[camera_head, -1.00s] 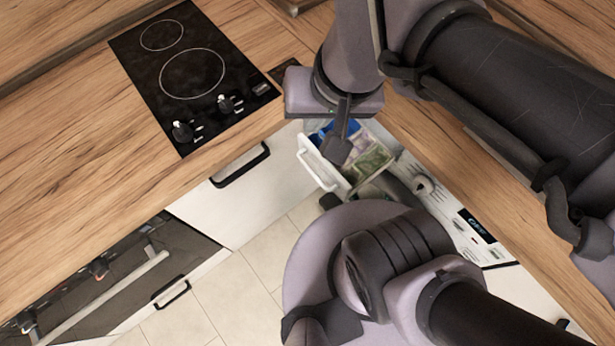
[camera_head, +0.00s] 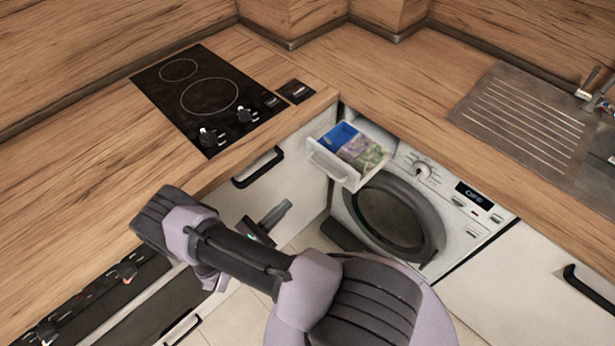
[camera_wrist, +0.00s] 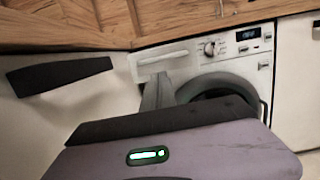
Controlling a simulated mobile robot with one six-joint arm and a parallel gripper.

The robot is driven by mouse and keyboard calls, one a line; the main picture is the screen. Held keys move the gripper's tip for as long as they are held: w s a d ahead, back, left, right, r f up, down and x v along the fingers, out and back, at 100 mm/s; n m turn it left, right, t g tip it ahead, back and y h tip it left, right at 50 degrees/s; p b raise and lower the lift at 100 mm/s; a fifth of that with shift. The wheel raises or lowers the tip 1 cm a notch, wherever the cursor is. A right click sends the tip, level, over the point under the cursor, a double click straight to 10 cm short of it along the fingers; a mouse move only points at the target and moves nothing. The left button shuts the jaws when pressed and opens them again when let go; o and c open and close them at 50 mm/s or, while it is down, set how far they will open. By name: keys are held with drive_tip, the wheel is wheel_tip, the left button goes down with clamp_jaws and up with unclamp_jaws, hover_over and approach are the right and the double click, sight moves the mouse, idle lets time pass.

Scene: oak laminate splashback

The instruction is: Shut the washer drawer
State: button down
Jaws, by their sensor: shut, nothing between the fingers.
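The washer drawer (camera_head: 334,163) is pulled out of the top left of the washing machine (camera_head: 456,229). It has a white front, and blue and greenish-purple compartments show inside. In the wrist view its white front (camera_wrist: 146,68) is seen from outside, below the worktop. My gripper (camera_head: 285,206) is shut and empty. It is low, to the left of the drawer and apart from it, in front of the white cabinet. In the wrist view my grey fingers (camera_wrist: 160,80) point toward the machine and overlap the area just below the drawer front.
The wooden worktop (camera_head: 400,110) overhangs the machine, with a black hob (camera_head: 210,95) at left and a steel sink (camera_head: 530,125) at right. A black cabinet handle (camera_head: 258,168) sticks out left of the drawer. The round washer door (camera_head: 400,215) is below the drawer.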

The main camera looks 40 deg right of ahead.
drive_tip(key=b+x, duration=0.2)
drive_tip(key=x, duration=1)
drive_tip(key=shift+d, duration=0.4)
